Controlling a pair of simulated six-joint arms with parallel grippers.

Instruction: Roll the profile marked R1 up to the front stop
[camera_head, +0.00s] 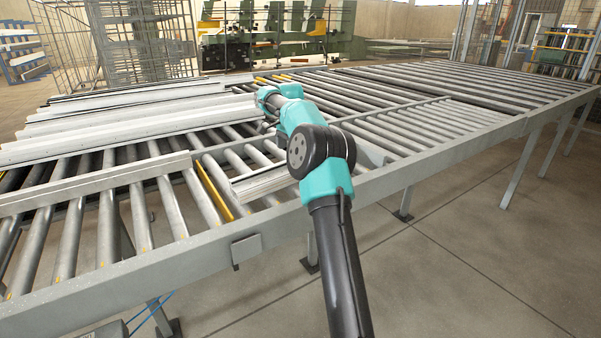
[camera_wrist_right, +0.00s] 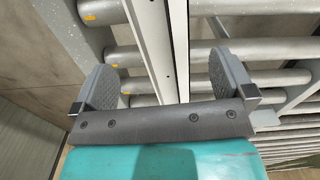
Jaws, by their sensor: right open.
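Several long pale profiles (camera_head: 120,118) lie across the rollers at the left in the head view. A shorter silver profile (camera_head: 268,183) lies on the rollers beside my right arm. No R1 marking is legible, so I cannot tell which profile it is. My right gripper (camera_wrist_right: 162,58) is open in the right wrist view. A long grey metal strip (camera_wrist_right: 152,45) runs between its spread fingers, with a gap on both sides. In the head view my arm hides most of this gripper. I cannot clearly identify the front stop. My left gripper is not in view.
A raised metal rail (camera_head: 95,187) crosses the rollers at the front left. A yellow strip (camera_head: 213,187) lies between rollers. A small plate (camera_head: 246,248) hangs on the front frame. The roller bed (camera_head: 440,85) at the back right is clear.

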